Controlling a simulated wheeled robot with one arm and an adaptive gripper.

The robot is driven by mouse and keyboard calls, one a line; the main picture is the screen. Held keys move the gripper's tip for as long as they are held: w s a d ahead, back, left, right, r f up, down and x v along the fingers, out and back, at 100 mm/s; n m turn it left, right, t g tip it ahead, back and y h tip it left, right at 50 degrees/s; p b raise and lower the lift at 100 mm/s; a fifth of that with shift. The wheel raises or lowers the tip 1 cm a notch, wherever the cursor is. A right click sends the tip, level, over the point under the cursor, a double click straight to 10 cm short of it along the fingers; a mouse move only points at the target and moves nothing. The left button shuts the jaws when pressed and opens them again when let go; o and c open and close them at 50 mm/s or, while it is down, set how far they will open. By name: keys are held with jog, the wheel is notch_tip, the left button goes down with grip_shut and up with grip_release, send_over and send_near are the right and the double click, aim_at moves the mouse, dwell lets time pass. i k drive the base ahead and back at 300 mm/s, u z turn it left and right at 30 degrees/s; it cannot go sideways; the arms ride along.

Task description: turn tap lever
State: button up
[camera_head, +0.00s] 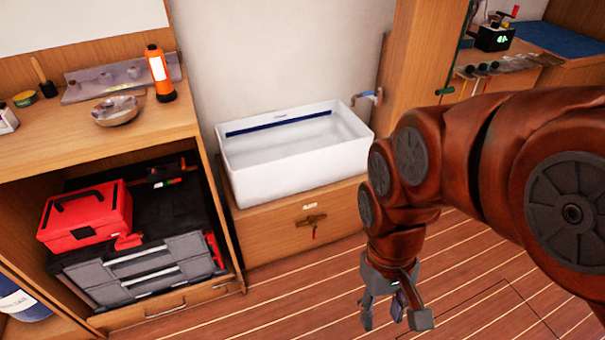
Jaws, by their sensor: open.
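A small metal tap (370,97) sits at the back right corner of the white sink (247,180), against the wooden panel. Its details are too small to tell. A brass-coloured fitting (311,220) with a small red lever (314,234) hanging down is on the wooden front below the sink. My gripper (396,310) is open and empty, pointing down over the floor. It is to the right of and lower in the picture than the fitting, apart from it and from the tap.
Left of the sink, a wooden counter (150,135) holds an orange flashlight (160,73) and a bowl (116,111). A wooden panel (415,55) stands right of the sink. The striped floor (300,310) before the sink is clear.

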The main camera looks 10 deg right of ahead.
aim_at(380, 91)
jog(key=u, duration=0.1)
jog(key=i, duration=1.15)
jog(key=z, duration=0.2)
